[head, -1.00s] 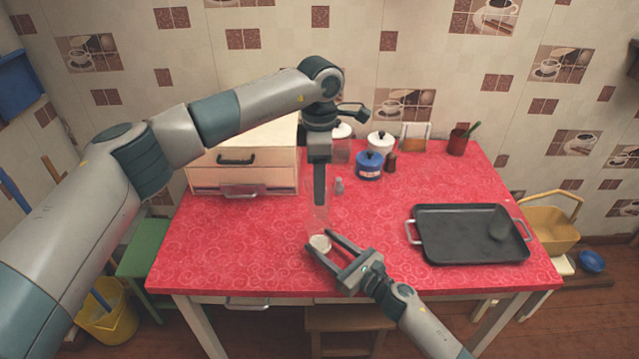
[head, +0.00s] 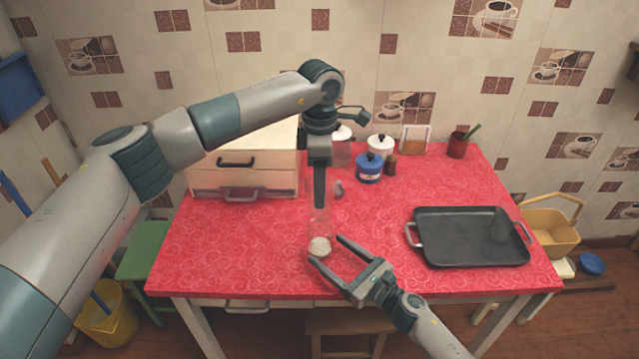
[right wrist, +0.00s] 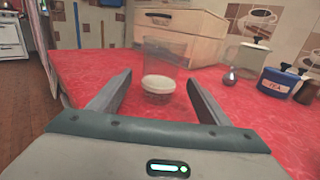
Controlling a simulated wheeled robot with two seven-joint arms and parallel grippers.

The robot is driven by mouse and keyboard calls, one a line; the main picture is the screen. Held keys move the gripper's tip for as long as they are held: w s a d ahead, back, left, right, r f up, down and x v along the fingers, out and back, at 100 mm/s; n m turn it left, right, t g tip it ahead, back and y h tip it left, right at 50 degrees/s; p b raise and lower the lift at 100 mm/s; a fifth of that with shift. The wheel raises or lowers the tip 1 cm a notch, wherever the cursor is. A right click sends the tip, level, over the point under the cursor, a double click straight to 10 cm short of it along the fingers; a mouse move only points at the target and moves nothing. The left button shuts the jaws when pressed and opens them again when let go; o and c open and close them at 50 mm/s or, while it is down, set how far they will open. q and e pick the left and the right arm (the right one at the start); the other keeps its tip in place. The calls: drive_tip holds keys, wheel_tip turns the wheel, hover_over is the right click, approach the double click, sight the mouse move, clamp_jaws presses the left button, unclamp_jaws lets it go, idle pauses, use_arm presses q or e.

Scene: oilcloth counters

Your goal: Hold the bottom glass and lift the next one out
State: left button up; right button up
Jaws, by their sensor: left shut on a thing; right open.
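Clear, faint glass (head: 319,222) stands upright near the middle of the table's front; in the right wrist view it is a tall clear wall (right wrist: 160,58). A whitish round patch (head: 319,247) shows at its lower end, also seen low in the glass in the right wrist view (right wrist: 157,84). I cannot tell how many glasses are nested. My left gripper (head: 319,204) points down from above, shut on the upper part of the glass. My right gripper (head: 327,251) is open, in front of the glass's lower end, its fingers apart and not touching it.
A black tray (head: 460,240) lies to the right. A wooden drawer box (head: 245,165) stands at the back left. The front left of the red tabletop is clear.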

drive_tip(key=v, duration=0.9)
drive_tip(key=shift+s+d, duration=0.1)
